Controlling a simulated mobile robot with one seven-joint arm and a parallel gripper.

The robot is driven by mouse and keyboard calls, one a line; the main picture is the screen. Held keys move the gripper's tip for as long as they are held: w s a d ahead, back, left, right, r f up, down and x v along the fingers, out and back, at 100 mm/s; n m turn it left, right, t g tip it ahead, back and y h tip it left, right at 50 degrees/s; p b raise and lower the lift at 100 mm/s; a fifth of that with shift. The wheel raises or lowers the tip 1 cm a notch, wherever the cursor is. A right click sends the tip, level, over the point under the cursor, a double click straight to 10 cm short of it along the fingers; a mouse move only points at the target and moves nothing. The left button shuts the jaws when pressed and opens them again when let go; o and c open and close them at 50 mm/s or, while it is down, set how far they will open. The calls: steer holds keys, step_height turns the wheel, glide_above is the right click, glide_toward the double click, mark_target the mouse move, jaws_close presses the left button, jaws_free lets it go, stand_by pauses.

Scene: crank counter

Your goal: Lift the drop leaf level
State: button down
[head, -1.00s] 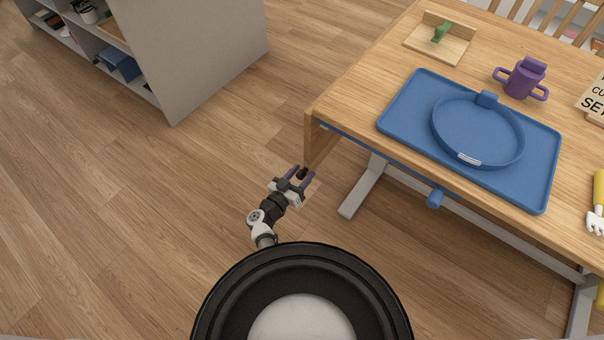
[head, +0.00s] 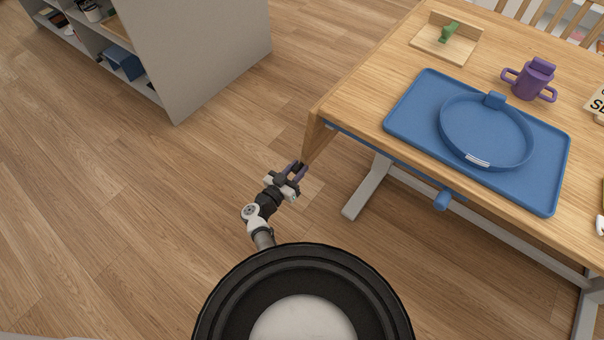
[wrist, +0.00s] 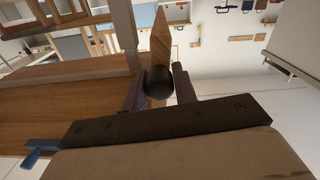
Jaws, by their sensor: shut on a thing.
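The drop leaf (head: 314,138) is a wooden panel hanging steeply down from the left end of the wooden table (head: 370,85). In the wrist view the leaf (wrist: 160,42) shows as a narrow wooden wedge with a dark round knob (wrist: 159,82) at its near end. My gripper (head: 299,169) is at the leaf's lower end. In the wrist view my gripper's fingers (wrist: 157,90) stand on either side of the knob and are shut on it. The fingers hide part of the knob, and the leaf's broad face is mostly out of sight.
On the table are a blue tray (head: 415,112) with a blue ring (head: 487,130), a purple two-handled cup (head: 532,80) and a wooden stand with a green piece (head: 449,32). A blue handle (head: 443,200) sticks out below the front edge. A grey shelf (head: 200,50) stands left; floor between is clear.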

steer(key=w+a+r+m+b, duration=0.3)
steer(key=w+a+r+m, duration=0.55)
steer(key=a, duration=0.45)
steer(key=w+a+r+m+p, duration=0.2)
steer(key=r+m, duration=0.2)
steer(key=r, duration=0.5)
steer(key=w+a+r+m+p, duration=0.2)
steer(key=r+m+p, duration=0.1)
steer(key=r, duration=0.6)
steer(key=shift+a+r+m, duration=0.3)
steer(key=shift+r+m, duration=0.05)
steer(key=shift+m, duration=0.1)
steer(key=shift+w, duration=0.1)
steer(key=c, duration=1.1)
jaws_free()
steer(key=shift+d+f, duration=0.1)
steer(key=shift+f, duration=0.05)
steer(key=shift+c, duration=0.2)
